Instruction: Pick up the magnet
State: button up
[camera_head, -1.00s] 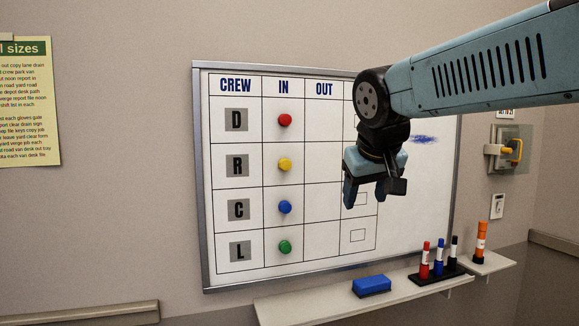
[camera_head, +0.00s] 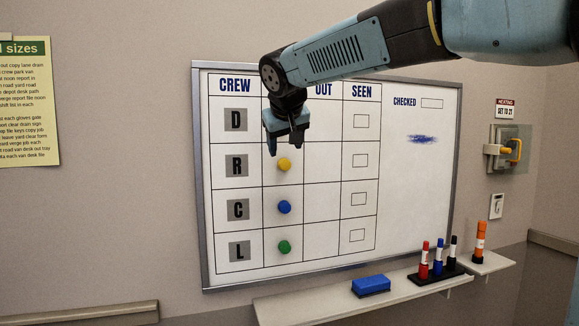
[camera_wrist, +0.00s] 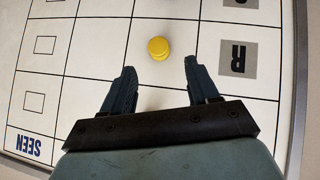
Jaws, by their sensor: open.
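A whiteboard (camera_head: 420,200) with a crew table hangs on the wall. In its IN column are a yellow magnet (camera_head: 284,164) in row R, a blue magnet (camera_head: 284,207) in row C and a green magnet (camera_head: 284,246) in row L. The red magnet of row D is hidden behind my gripper. My gripper (camera_head: 284,148) is open in front of the IN column, fingers pointing down, just above the yellow magnet in the picture. In the wrist view the yellow magnet (camera_wrist: 158,48) shows just beyond and between my open fingertips (camera_wrist: 160,68), with nothing held.
A shelf (camera_head: 330,303) below the board holds a blue eraser (camera_head: 371,286) and a black rack with red (camera_head: 425,262), blue (camera_head: 439,258) and black markers. An orange marker (camera_head: 480,243) stands at its right. A yellow-handled wall fixture (camera_head: 511,150) is at right.

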aim_at(285, 163)
jog(key=shift+x, duration=3.75)
jog(key=shift+d, duration=0.15)
grip_shut()
